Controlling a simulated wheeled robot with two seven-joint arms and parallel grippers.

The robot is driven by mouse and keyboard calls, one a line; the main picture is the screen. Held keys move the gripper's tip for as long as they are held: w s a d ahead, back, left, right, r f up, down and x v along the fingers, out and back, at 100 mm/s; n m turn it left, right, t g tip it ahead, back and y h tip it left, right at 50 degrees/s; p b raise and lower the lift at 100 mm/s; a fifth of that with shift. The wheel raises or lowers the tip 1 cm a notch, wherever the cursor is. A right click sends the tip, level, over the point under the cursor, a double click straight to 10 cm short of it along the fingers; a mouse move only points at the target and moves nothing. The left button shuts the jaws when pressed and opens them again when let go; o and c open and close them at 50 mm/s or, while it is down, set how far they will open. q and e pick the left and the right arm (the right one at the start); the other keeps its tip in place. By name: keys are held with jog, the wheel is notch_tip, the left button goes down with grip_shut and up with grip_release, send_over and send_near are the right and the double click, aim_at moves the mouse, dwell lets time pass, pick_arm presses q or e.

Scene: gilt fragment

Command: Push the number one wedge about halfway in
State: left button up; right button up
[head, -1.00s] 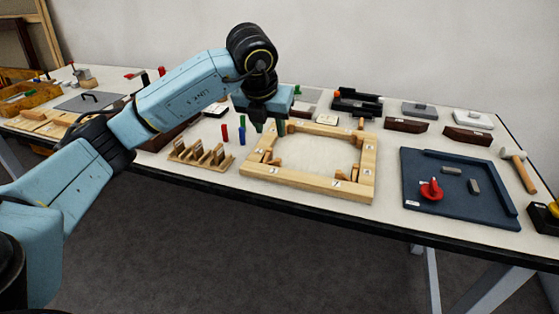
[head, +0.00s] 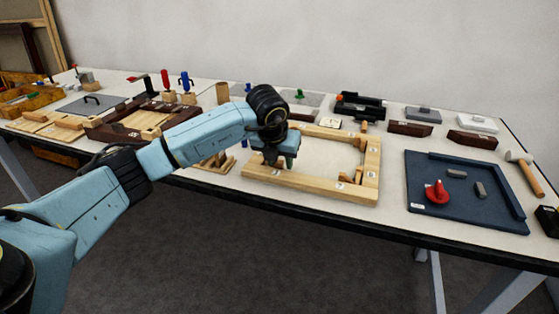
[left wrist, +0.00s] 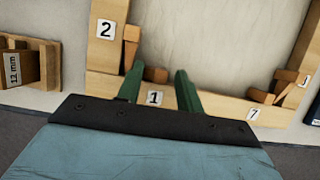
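The light wooden frame (head: 315,186) lies on the table with numbered labels on its rails. In the left wrist view, the label 1 (left wrist: 155,97) sits on the near rail, and a small brown wedge (left wrist: 156,74) rests just inside that rail beside it. My left gripper (left wrist: 160,72) has its green fingers apart, one on each side of this wedge. The left finger is very close to it; I cannot tell whether they touch. In the head view my left gripper (head: 275,163) is low over the frame's front left corner and hides the wedge. My right gripper is not in view.
Wedge pieces (left wrist: 131,40) stand by label 2 (left wrist: 106,29), and others (left wrist: 262,96) by label 7 (left wrist: 254,114). A slotted wooden rack (head: 216,163) is left of the frame. A blue tray (head: 430,165) lies right. The frame's middle is clear.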

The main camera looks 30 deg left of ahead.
pick_arm(q)
grip_shut()
jog(key=shift+a, duration=0.1)
jog(key=shift+s+a, duration=0.15)
jog(key=shift+a, duration=0.35)
grip_release()
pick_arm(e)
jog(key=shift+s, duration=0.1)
pick_arm(q)
jog(key=shift+r, duration=0.15)
